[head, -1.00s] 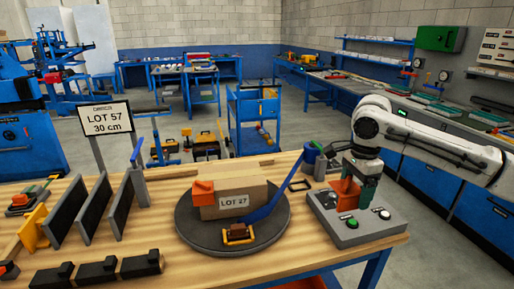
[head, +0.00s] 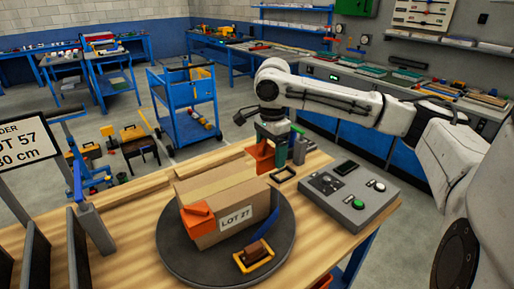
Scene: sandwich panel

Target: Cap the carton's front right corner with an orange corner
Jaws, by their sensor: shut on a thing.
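The cardboard carton (head: 215,190), labelled LOT 27, sits on a dark round turntable (head: 185,262). One orange corner (head: 198,219) covers its front left corner. Its front right corner is bare cardboard, with a blue bar (head: 273,228) standing close beside it. My gripper (head: 272,146) is beyond the carton's right end, pointing down. It is shut on another orange corner (head: 263,157), which appears held near table height, apart from the carton. Whether it touches the table I cannot tell.
A yellow-framed tool (head: 253,259) lies on the turntable's front. A control box (head: 335,202) with green and white buttons stands to the right. Dark upright panels (head: 78,250) stand at left.

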